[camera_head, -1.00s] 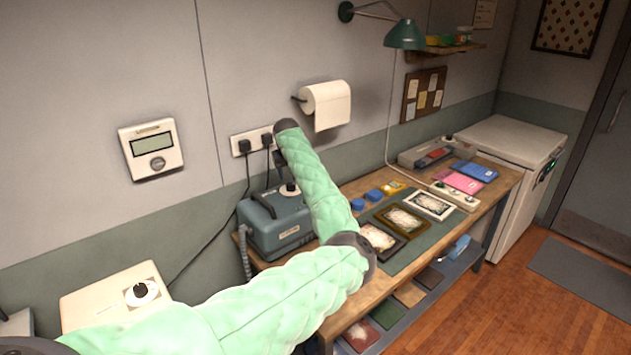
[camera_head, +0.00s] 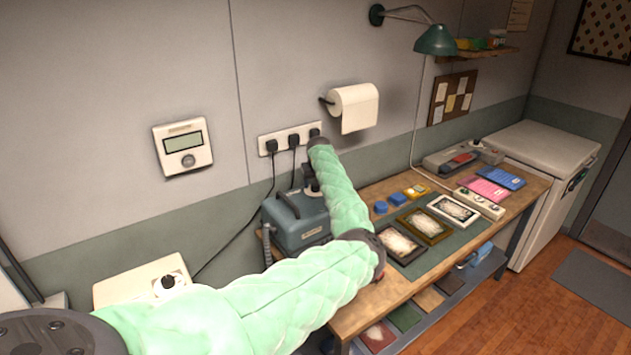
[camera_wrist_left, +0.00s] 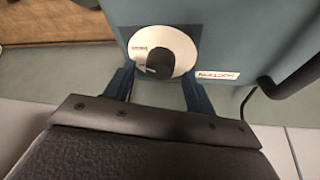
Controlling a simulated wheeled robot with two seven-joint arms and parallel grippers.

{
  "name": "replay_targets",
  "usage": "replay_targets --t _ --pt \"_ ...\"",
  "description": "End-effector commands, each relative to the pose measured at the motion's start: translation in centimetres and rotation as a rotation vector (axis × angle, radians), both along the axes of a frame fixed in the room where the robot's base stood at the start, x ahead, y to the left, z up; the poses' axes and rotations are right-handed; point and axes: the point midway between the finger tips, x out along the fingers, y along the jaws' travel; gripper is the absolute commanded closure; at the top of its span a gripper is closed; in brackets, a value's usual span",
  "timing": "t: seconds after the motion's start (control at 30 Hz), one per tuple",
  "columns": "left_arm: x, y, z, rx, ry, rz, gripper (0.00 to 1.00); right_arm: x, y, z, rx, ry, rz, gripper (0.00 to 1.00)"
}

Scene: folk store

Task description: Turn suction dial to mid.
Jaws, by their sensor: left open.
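The blue-grey suction box (camera_head: 297,220) stands at the left end of the workbench, partly behind my left arm. Its dial (camera_head: 314,189), a black knob on a white plate, is on top. In the left wrist view, the dial's white plate (camera_wrist_left: 178,68) with its dark knob (camera_wrist_left: 159,64) lies ahead of my left gripper (camera_wrist_left: 158,73). The gripper is open, one finger at either side of the plate's lower part. Whether the fingers touch anything cannot be told. In the head view, the left gripper (camera_head: 308,177) is just above the dial. The dial's setting is unclear. My right gripper is not in view.
A wall socket strip (camera_head: 290,138) with plugs and cables is close behind the gripper. Picture frames (camera_head: 425,226) and blue pots (camera_head: 381,208) occupy the workbench (camera_head: 405,289). A cream box (camera_head: 140,280) with another knob stands lower left. A paper roll (camera_head: 354,108) hangs above.

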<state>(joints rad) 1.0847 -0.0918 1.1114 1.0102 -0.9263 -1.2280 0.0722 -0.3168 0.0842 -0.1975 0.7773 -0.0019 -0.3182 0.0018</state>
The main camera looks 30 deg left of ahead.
Motion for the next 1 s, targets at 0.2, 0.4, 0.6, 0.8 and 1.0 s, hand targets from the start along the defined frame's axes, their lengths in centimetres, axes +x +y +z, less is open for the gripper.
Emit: replay_targets --t 0.2,0.4,0.6,0.8,1.0 --pt "0.3 0.2 -1.0 -0.001 0.000 -0.001 0.45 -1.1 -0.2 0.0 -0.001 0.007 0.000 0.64" --pt "0.3 0.2 -1.1 -0.001 -0.001 0.000 0.45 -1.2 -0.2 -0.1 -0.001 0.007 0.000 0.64" --pt "0.3 0.2 -1.1 0.000 0.000 -0.001 0.72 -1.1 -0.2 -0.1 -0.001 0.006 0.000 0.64" --pt "0.3 0.2 -1.1 0.000 0.000 0.001 0.90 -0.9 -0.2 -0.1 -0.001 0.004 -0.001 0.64" --pt "0.4 0.2 -1.3 0.001 -0.001 0.031 0.89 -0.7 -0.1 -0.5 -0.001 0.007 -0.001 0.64"
